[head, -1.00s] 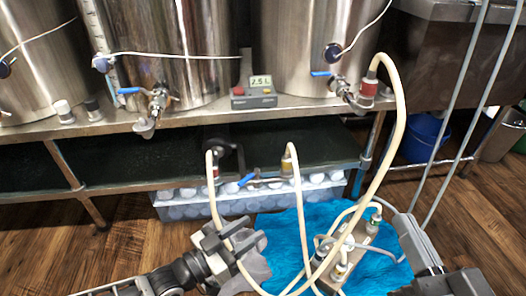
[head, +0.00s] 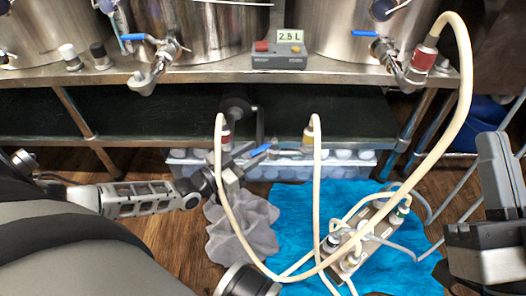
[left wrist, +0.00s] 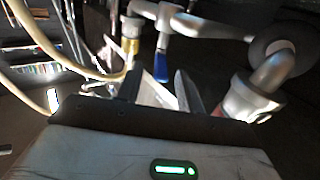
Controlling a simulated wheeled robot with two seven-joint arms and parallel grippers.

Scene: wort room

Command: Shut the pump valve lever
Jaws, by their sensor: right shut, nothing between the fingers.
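The pump valve lever (head: 260,150) is a small blue handle on a metal pipe (head: 292,154) under the bench, between the pump (head: 238,108) and a yellow-banded hose fitting (head: 308,137). My left gripper (head: 232,168) is just left of the lever, beside a cream hose. In the left wrist view the blue lever (left wrist: 161,66) hangs just beyond the fingertips (left wrist: 168,84), near the gap between them. The fingers are apart and appear empty. Whether they touch the lever is unclear. My right gripper (head: 490,170) is shut and empty at the right edge.
Cream hoses (head: 463,95) loop in front of the pump. Steel kettles with blue-handled taps (head: 138,37) and a display box (head: 279,55) reading 2.5 L stand on the bench above. A blue cloth (head: 290,215) with a fitting block (head: 370,230) and a grey cloth (head: 245,225) lie below.

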